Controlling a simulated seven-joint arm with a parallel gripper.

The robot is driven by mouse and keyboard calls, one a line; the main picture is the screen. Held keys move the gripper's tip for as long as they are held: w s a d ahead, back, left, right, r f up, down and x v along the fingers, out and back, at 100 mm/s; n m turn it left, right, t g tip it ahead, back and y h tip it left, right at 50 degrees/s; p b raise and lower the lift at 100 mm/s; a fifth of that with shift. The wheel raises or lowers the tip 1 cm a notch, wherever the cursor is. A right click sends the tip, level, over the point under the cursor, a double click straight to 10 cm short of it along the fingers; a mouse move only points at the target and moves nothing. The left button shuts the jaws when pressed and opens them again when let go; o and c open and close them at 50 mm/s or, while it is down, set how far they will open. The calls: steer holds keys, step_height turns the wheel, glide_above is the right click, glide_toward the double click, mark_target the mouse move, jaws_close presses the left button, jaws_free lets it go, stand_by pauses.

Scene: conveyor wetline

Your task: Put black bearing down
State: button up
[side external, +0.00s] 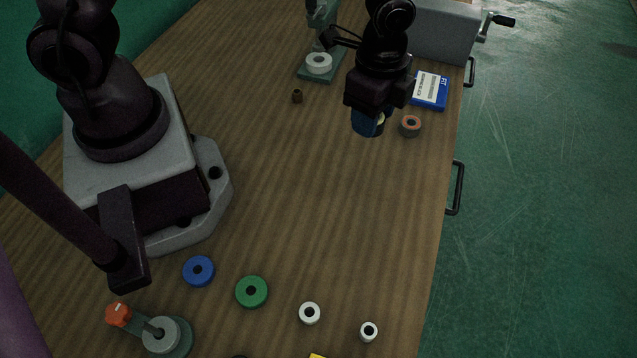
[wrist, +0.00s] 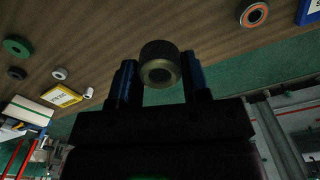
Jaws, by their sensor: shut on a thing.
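The black bearing (wrist: 160,63), a dark ring with a paler brownish end face and an open bore, sits between my two blue-tipped fingers in the wrist view. My gripper (wrist: 160,78) is shut on it. In the side view my gripper (side external: 368,122) is over the far right part of the wooden table, pointing down. I cannot tell the exact height above the table.
A grey ring with a copper face (side external: 410,126) stands just right of my gripper. A blue box (side external: 429,90) lies behind it. A white ring (side external: 319,63) rests on a green stand. Blue (side external: 199,271), green (side external: 251,291) and white (side external: 309,313) rings lie in front. The table's middle is clear.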

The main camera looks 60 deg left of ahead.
mark_target(319, 191)
steer(key=s+f+m, duration=0.1)
steer(key=s+f, duration=0.1)
steer(key=s, duration=0.1)
steer(key=s+f+m, duration=0.1)
steer(key=s+f, duration=0.1)
steer(key=s, duration=0.1)
steer(key=s+f, duration=0.2)
steer(key=s, duration=0.1)
steer(key=shift+s+d+f+m, duration=0.2)
steer(key=shift+s+d+m, duration=0.1)
steer(key=shift+m, duration=0.1)
steer(key=shift+w+f, duration=0.1)
steer(key=shift+f, duration=2.15)
steer(key=o, duration=1)
steer(key=shift+f, duration=0.1)
